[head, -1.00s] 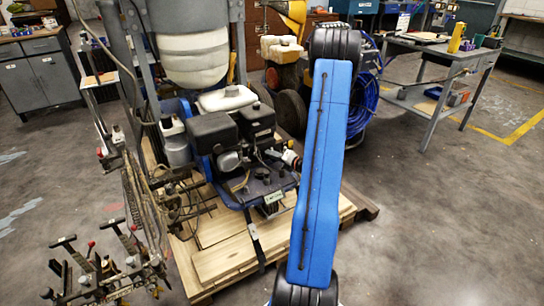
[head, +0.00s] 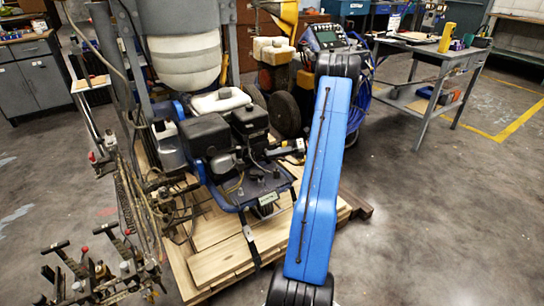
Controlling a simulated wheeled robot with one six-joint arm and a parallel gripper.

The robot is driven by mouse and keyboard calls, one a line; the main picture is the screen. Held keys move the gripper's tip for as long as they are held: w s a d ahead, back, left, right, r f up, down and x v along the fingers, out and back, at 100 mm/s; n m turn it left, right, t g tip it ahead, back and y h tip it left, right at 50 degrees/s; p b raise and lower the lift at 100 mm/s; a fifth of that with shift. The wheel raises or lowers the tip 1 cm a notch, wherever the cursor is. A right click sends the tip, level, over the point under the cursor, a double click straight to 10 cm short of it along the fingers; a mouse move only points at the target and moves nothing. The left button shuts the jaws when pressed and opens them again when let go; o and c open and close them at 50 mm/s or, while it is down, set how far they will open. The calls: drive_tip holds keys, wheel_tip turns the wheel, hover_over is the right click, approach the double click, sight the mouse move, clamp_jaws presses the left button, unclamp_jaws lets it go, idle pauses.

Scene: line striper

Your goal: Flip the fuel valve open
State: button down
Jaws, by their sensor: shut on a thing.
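The line striper's engine (head: 208,135), dark with a white tank on top, sits on its blue frame in the middle of the head view. My gripper (head: 268,154) shows small at the right side of the engine, partly covered by my blue arm link. It is shut at the engine's side, on what looks like the fuel valve's lever. The valve itself is too small and too covered to make out, so its position cannot be told.
The striper stands on a wooden pallet (head: 222,262). Hoses and levers (head: 95,268) stand at the left. A grey work table (head: 440,62) is at the upper right, and a yellow-and-black machine (head: 325,38) is behind. Open floor (head: 440,220) lies to the right.

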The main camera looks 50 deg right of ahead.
drive_tip(key=shift+w+d+n+g+y, duration=0.1)
drive_tip(key=shift+d+n+g+y, duration=0.3)
drive_tip(key=shift+n+g+y, duration=0.45)
drive_tip(key=c, duration=1.7)
unclamp_jaws()
drive_tip(key=shift+c, duration=0.2)
drive_tip(key=v, duration=1.7)
drive_tip(key=shift+d, duration=0.2)
